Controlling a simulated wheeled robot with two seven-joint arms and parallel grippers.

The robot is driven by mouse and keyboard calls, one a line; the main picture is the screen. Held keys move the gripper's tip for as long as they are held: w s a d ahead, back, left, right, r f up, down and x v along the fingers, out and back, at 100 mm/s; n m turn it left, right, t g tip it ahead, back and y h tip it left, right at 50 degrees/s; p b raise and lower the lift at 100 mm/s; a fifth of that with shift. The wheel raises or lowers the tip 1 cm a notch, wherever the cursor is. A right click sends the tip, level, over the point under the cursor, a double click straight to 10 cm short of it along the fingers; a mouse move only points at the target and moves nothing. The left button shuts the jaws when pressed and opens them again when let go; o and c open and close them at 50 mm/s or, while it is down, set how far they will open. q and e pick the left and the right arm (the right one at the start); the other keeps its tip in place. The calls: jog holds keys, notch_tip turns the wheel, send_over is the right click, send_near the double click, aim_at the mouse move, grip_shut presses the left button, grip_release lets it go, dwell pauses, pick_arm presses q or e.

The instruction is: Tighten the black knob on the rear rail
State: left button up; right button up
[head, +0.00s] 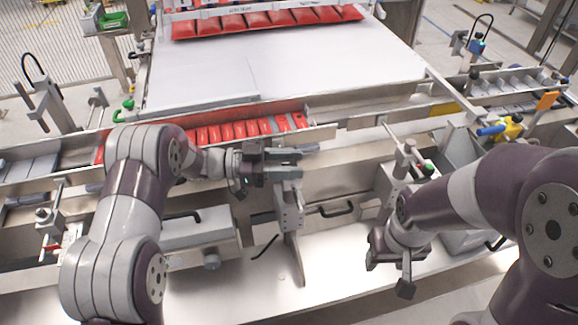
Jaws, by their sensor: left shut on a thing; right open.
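My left gripper (284,162) is at the middle of the machine, at the top of a grey metal bracket (290,205) by the rail below the red packets. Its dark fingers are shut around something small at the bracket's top. That is most likely the black knob, but the fingers hide it and I cannot make out its shape. My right gripper (390,268) is low at the right of centre, pointing down, open and empty above the steel front surface. It is well apart from the bracket.
Red packets (232,131) lie in a row just behind my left gripper. A second post with a red-and-green tip (428,168) stands right of centre, close to my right forearm. A black handle (338,209) is on the front panel. The white plate (290,70) is clear.

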aim_at(295, 164)
pick_arm(q)
jog(key=shift+f+m+g+b, duration=0.1)
jog(key=shift+m+g+b, duration=0.35)
jog(key=shift+m+g, duration=1.1)
jog(key=shift+n+g, duration=0.25)
jog(key=shift+g, duration=0.4)
jog(key=o, duration=0.9)
jog(key=shift+d, duration=0.1)
jog(key=shift+o, duration=0.2)
jog(key=shift+d, duration=0.1)
jog(key=shift+r, duration=0.25)
jog(key=r, duration=0.4)
jog(key=shift+s+d+r+b, duration=0.1)
jog(key=shift+s+d+b, duration=0.1)
jog(key=shift+d+b, duration=0.15)
jog(key=s+d+r, duration=0.5)
jog(key=d+r, duration=0.1)
jog(key=d, duration=0.3)
jog(key=shift+s+d+r+b, duration=0.15)
jog(key=shift+s+r+b, duration=0.1)
jog(key=shift+s+b, duration=0.15)
